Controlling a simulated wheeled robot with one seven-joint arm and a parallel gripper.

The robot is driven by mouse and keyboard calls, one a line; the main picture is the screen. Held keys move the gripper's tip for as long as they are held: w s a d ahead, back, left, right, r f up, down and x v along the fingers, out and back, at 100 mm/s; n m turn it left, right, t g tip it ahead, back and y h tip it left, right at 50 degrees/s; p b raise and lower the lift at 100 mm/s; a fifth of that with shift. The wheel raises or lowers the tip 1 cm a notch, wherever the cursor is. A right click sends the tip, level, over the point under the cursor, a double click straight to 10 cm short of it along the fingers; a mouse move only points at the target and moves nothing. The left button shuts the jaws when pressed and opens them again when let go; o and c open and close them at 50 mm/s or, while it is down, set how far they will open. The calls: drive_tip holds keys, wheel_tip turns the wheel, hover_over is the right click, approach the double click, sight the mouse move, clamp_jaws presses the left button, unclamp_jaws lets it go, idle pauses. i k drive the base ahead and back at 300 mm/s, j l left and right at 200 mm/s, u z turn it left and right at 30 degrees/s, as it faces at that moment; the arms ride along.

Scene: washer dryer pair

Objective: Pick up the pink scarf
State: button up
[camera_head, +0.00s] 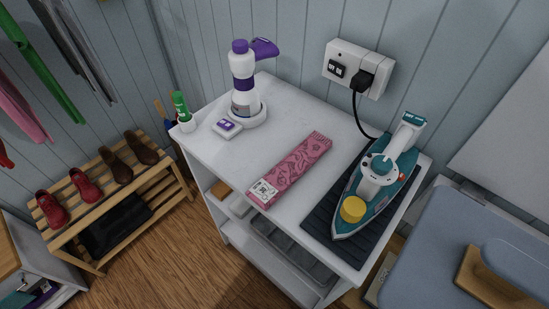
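The pink scarf (289,169) lies folded in a long narrow strip on the white cabinet top (205,151). It has a dark pattern, a fringe at its far end and a pale label at its near end. It lies between a white and purple bottle and an iron, apart from both. My gripper is not in view.
The teal iron (376,181) rests on a dark ribbed mat (318,222) right of the scarf, its cord running to a wall outlet (357,69). A shoe rack (165,199) is at left.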

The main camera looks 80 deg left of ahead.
sight(266, 191)
drive_tip(key=u, duration=2.15)
drive_tip(key=i+j+z, duration=0.15)
drive_tip(key=j, duration=0.15)
drive_tip(key=j+z, duration=0.2)
drive_tip(key=i+j, duration=0.05)
drive_tip(key=j, duration=0.05)
